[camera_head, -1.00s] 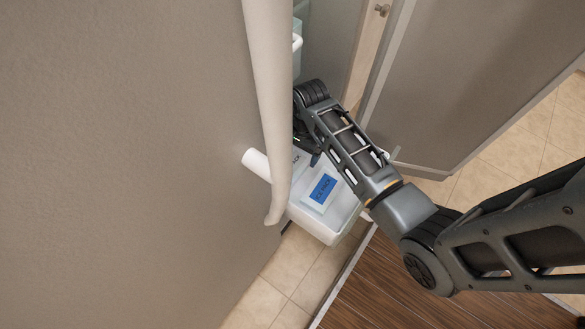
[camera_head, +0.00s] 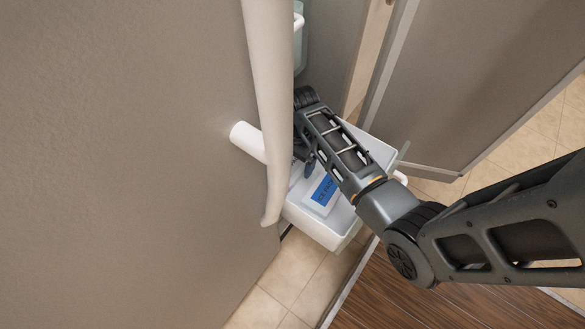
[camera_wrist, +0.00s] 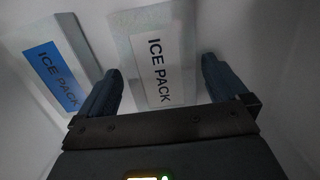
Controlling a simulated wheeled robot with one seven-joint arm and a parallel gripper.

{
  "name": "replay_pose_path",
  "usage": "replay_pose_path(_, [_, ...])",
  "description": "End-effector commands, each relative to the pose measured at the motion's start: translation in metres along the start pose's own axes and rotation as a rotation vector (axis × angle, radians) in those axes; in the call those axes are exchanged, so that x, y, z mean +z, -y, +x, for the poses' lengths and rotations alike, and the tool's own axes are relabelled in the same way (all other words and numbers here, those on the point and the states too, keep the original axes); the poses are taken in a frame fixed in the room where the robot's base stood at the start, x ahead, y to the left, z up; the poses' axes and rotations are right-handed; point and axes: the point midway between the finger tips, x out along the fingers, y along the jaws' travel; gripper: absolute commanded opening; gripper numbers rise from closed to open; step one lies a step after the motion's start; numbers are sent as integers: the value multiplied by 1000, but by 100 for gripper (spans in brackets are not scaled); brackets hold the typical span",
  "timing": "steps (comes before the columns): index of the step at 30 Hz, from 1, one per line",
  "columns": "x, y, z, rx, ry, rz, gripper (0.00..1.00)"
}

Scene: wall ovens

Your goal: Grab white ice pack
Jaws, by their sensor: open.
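The white ice pack (camera_wrist: 158,62) has a white label with black "ICE PACK" lettering. In the wrist view it lies between the two open fingers of my gripper (camera_wrist: 160,85), with its lower end close to the gripper body. A second ice pack (camera_wrist: 45,65) with a blue label lies to the left, outside the left finger. In the head view the blue-labelled pack (camera_head: 322,194) lies in a white bin (camera_head: 325,236). My gripper reaches into that bin there, and my arm and the pale handle hide most of it and the white pack.
A long pale handle (camera_head: 266,120) on a large grey-brown panel (camera_head: 130,160) runs close to the left of my arm. Another brown panel (camera_head: 470,80) stands at the right. Tiled floor (camera_head: 290,275) shows below the bin.

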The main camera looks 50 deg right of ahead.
Motion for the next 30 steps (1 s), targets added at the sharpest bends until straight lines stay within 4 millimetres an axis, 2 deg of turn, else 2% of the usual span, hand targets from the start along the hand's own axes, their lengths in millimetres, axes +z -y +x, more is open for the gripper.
replay_pose_path(1, [0,0,4,0,0,0,100])
replay_pose_path(8, [0,0,3,-1,-1,0,98])
replay_pose_path(27, [0,0,3,-1,-1,0,37])
replay_pose_path(30, [0,1,3,-2,-1,-1,37])
